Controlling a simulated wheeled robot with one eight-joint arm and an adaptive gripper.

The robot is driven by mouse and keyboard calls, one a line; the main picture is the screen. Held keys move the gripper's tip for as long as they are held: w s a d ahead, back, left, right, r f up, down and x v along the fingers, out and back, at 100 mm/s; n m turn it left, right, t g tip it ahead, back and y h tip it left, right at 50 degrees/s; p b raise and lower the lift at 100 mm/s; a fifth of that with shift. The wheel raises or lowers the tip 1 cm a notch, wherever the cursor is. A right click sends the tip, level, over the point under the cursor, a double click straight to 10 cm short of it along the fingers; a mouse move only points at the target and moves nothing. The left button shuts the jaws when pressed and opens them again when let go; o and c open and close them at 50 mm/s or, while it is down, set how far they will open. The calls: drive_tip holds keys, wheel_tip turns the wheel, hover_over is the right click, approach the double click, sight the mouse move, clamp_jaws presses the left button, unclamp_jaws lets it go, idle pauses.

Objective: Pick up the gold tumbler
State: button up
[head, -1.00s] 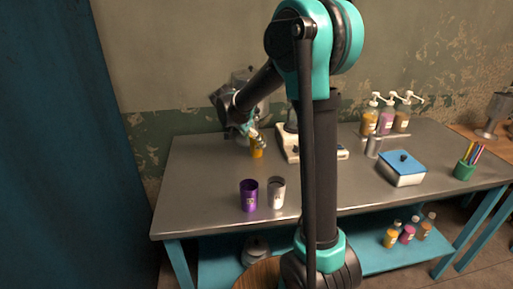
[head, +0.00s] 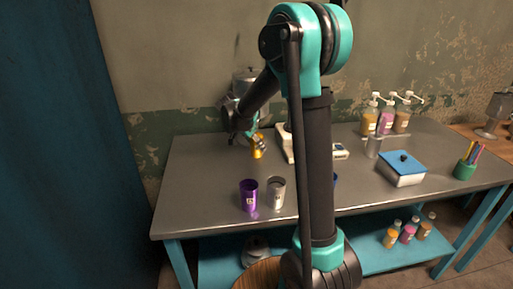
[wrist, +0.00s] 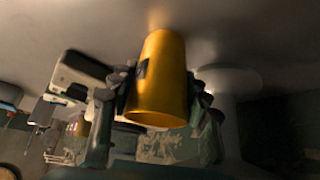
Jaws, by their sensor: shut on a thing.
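The gold tumbler (head: 257,150) is at the back left of the metal table in the head view. In the wrist view the gold tumbler (wrist: 160,75) fills the middle, its open rim toward the lower edge and a dark patch on its side. My gripper (wrist: 163,92) is shut on it, with one dark finger on each side. In the head view my gripper (head: 252,138) partly hides the tumbler's upper part. I cannot tell whether its base touches the table.
A purple tumbler (head: 249,195) and a silver tumbler (head: 276,193) stand near the front edge. A white scale (head: 287,145) is right of the gold tumbler. Pump bottles (head: 386,117) and a blue-lidded box (head: 401,168) are farther right. The left front table is clear.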

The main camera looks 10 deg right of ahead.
drive_tip(key=shift+c, duration=0.8)
